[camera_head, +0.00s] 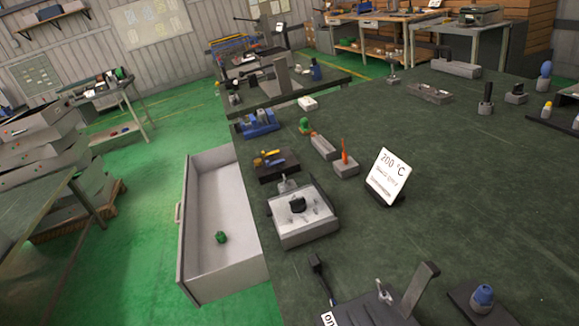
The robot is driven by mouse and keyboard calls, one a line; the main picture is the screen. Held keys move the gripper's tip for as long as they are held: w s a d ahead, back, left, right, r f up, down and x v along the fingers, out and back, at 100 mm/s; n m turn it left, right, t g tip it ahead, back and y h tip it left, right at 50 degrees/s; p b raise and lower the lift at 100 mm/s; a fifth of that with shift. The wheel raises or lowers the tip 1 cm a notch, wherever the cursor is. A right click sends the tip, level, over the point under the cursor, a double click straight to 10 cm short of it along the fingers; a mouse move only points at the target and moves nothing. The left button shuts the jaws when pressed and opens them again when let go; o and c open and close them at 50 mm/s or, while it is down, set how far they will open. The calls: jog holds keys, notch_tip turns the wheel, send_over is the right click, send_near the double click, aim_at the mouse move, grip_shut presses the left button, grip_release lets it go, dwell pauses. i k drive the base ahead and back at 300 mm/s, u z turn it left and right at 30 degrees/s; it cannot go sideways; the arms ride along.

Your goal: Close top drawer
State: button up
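The top drawer (222,272) is a light grey drawer pulled out from the left side of the dark green workbench (440,180). It is open, and its long front panel (182,225) faces left with a small handle (178,214) on it. A small green object (221,237) lies on the drawer floor. Where the drawer enters the bench is hidden under the bench top. My gripper does not show in this view.
On the bench near the drawer are a grey device (302,228) and a "200 °C" sign (388,176). Several tools stand along the bench edge. Green floor (150,190) left of the drawer is clear. Grey stacked trays (40,135) and another table (30,215) stand further left.

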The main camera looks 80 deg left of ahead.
aim_at(215, 197)
jog(key=k, duration=0.45)
jog(key=u, duration=2.2)
jog(key=k, duration=0.5)
jog(key=u, duration=0.5)
jog(key=i, duration=1.25)
jog(key=u, duration=0.3)
